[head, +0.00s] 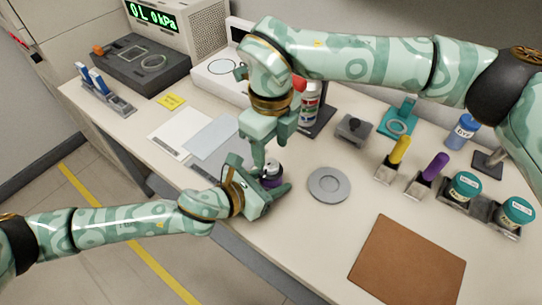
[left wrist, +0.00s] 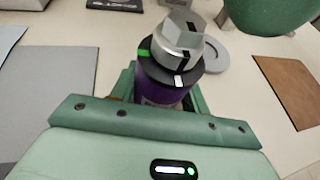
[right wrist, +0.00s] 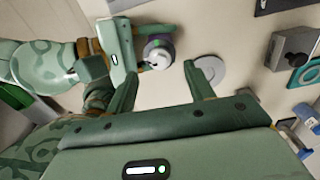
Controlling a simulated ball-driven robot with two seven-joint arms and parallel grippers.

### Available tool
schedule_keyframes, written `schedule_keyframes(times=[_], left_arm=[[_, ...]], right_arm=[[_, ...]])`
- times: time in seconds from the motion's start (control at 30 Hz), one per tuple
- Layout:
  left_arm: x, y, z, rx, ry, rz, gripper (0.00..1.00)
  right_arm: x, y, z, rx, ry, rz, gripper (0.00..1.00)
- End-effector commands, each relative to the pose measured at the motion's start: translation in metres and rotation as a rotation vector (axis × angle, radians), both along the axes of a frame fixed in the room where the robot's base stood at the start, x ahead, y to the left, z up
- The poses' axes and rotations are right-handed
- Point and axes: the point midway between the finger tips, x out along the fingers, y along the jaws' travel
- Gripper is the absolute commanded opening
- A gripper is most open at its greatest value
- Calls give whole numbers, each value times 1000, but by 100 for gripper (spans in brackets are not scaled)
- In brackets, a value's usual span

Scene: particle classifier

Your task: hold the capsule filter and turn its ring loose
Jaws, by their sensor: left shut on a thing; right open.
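The capsule filter (left wrist: 160,90) has a purple body, a dark ring (left wrist: 160,72) with a green mark and a white mark, and a silver faceted top (left wrist: 181,32). It stands upright between the fingers of my left gripper (head: 270,189), which is shut on its purple body. In the head view the filter (head: 272,174) is partly hidden by both grippers. My right gripper (head: 264,158) is open above the filter and points down. In the right wrist view its two fingers (right wrist: 162,85) are apart, with the filter (right wrist: 158,50) beyond the gap, and nothing is between them.
A round grey plate (head: 329,184) lies just right of the filter. A brown mat (head: 408,262) is at the front right. Yellow and purple tools (head: 397,150) and teal-lidded jars (head: 465,186) stand at the right. Flat sheets (head: 213,137) lie at the left.

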Motion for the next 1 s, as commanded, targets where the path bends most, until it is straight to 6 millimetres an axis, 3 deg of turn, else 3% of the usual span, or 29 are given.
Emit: schedule_keyframes(times=[0.2, 0.57, 0.73, 0.77, 1.0], left_arm=[[0, 0, 0, 0, 0, 1, 1], [0, 0, 0, 0, 0, 1, 1], [0, 0, 0, 0, 0, 1, 1], [0, 0, 0, 0, 0, 1, 1], [0, 0, 0, 0, 0, 1, 1]], right_arm=[[0, 0, -33, 1, 1, 0, 53], [0, 0, -41, 0, -1, 0, 53], [0, 0, -40, 0, -1, 1, 11], [0, 0, -40, 0, -1, 1, 8], [1, 0, -40, 0, -2, 11, 7]])
